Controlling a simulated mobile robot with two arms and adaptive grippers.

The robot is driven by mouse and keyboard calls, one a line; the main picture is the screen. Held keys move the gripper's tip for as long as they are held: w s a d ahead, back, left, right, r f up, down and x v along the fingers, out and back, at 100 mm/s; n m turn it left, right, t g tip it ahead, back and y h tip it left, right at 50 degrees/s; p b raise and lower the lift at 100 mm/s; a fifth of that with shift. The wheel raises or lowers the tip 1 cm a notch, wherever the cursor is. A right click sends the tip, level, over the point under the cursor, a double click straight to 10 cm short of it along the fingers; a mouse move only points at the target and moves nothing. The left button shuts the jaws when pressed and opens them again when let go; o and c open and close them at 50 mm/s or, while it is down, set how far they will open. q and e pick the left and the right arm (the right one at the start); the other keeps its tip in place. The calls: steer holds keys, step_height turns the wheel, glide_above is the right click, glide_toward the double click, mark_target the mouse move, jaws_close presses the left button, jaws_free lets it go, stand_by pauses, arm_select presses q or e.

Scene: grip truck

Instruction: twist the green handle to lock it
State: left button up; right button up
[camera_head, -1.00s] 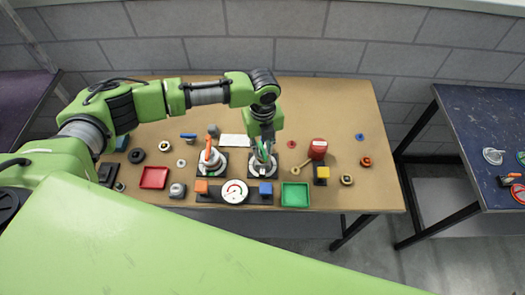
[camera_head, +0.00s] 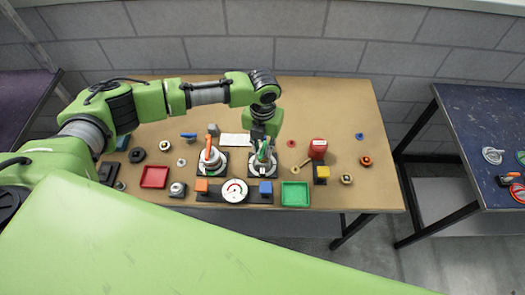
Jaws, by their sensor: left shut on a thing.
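The green handle (camera_head: 262,151) stands on a round white and grey base with a dark square plate (camera_head: 283,170), near the middle of the table. My left gripper (camera_head: 262,143) comes down from above and is shut on the green handle. The fingers and the arm hide part of the handle. A similar base to its left carries an orange handle (camera_head: 208,147), which stands apart from my gripper. My right gripper is not in view.
A red tray (camera_head: 154,177) and a green tray (camera_head: 295,194) lie to either side. A red can (camera_head: 318,148) stands to the right.

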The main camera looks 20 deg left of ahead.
mark_target(262, 149)
arm_select(q)
steer(key=o, duration=0.7)
step_height(262, 149, up, 8)
steer(key=p, duration=0.6)
steer(key=shift+f+p, duration=0.25)
steer(key=shift+p, duration=0.15)
